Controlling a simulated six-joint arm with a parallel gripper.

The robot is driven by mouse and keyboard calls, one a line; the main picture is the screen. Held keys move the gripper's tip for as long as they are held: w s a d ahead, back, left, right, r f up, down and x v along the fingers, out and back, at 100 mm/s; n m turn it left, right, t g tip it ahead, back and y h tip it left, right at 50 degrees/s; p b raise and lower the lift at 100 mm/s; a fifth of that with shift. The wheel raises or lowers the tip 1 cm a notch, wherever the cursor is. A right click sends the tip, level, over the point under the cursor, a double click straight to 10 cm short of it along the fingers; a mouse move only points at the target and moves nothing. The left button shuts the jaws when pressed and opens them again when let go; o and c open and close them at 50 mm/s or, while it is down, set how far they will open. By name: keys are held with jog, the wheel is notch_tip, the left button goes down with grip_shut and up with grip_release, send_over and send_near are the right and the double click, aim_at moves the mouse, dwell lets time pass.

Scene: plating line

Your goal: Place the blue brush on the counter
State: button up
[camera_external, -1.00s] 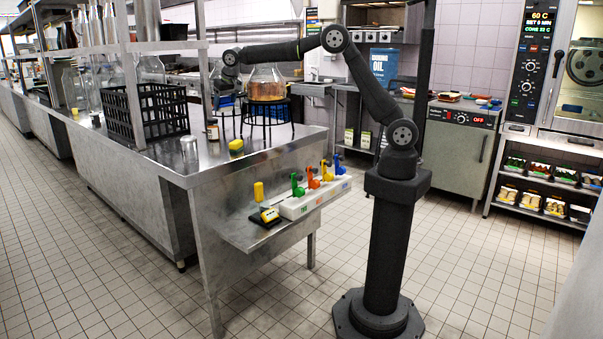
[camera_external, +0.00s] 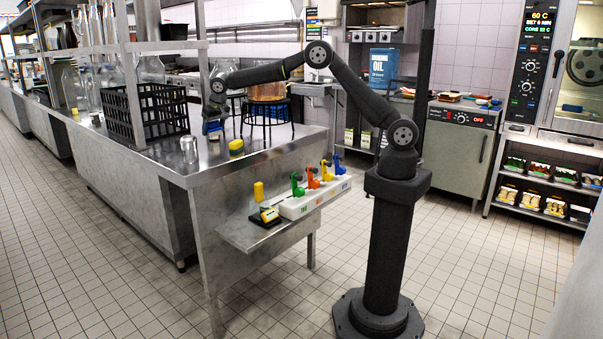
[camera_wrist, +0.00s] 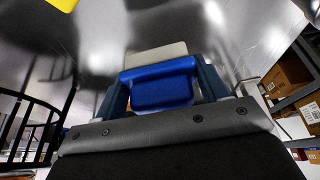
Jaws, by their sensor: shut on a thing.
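My gripper (camera_external: 213,125) is low over the steel counter (camera_external: 262,142), left of the black wire stand. Its fingers are shut on the blue brush (camera_wrist: 165,84). In the wrist view the brush shows a blue block between the two fingers, with a pale part (camera_wrist: 155,55) beyond it. Steel surface fills the background there. In the external view only a small blue patch shows at the fingertips. Whether the brush touches the counter I cannot tell.
A black wire stand (camera_external: 266,118) with an amber flask (camera_external: 268,92) is right of my gripper. A yellow sponge (camera_external: 236,146) and a metal cup (camera_external: 189,149) are in front. A black crate (camera_external: 160,114) stands to the left. Free counter lies front right.

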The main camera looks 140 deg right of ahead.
aim_at(208, 133)
jog(key=w+f, duration=0.2)
jog(key=w, duration=0.1)
jog(key=shift+w, duration=0.1)
jog(key=shift+f, duration=1.95)
jog(key=o, duration=1)
jog(key=shift+f, duration=0.15)
jog(key=shift+w+a+r, duration=0.1)
jog(key=shift+a+r, duration=0.05)
jog(key=shift+r, duration=0.25)
jog(key=v, duration=1.1)
jog(key=shift+a+r, duration=0.15)
jog(key=shift+r, duration=0.05)
